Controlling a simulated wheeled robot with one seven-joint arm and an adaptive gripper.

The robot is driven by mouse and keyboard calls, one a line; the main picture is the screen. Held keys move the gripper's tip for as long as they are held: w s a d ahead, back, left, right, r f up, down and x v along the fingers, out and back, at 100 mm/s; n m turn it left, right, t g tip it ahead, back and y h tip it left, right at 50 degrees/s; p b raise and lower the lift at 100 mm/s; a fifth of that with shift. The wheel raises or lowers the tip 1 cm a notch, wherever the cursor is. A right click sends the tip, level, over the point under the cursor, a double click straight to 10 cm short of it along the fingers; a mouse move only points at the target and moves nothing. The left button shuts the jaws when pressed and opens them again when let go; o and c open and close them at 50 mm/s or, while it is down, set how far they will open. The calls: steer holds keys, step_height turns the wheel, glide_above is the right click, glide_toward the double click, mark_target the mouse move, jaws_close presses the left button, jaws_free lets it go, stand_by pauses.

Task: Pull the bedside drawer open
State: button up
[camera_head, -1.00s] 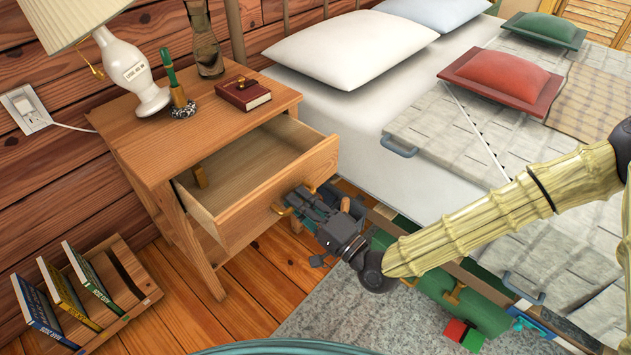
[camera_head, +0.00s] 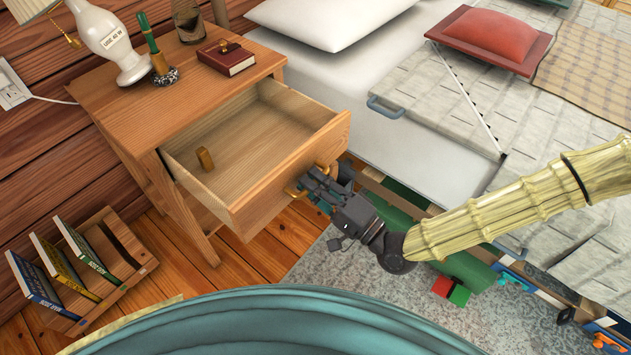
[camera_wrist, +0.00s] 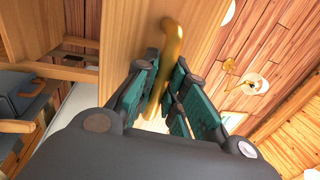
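The bedside drawer (camera_head: 270,208) stands well out of the wooden nightstand (camera_head: 140,115), with its inside showing from above. A brass handle (camera_wrist: 172,62) is on its front panel, and part of it also shows in the head view (camera_head: 295,190). My gripper (camera_head: 314,186) is at the drawer front. In the wrist view its green-padded fingers (camera_wrist: 163,97) lie on both sides of the handle and look closed on it. The exact contact is partly hidden by the fingers.
A book rack (camera_head: 85,275) is on the floor at left. The bed (camera_head: 420,140) is at right, with a grey rug (camera_head: 345,265) in front.

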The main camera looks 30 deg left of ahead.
steer(key=o, duration=0.4)
steer(key=v, duration=1.2)
steer(key=shift+f, duration=0.1)
steer(key=s+d+f+h, duration=0.2)
steer(key=d+f+h, duration=0.3)
steer(key=f, duration=0.6)
steer(key=s+d+f+h, duration=0.2)
steer(key=d+f+h, duration=0.35)
steer(key=f, duration=0.55)
steer(key=s+d+f+n+g+h, duration=0.1)
steer(key=s+d+f+h, duration=0.15)
steer(key=d, duration=0.55)
steer(key=s+d+f+g+h, duration=0.15)
steer(key=s+d+h, duration=0.25)
steer(key=d, duration=0.4)
steer(key=s+d+f+n+g+h, duration=0.1)
steer(key=s+d+f+h, duration=0.2)
steer(key=d, duration=0.5)
step_height(320, 180, up, 33)
steer(key=p, duration=3.3)
steer(key=shift+w+f, duration=0.15)
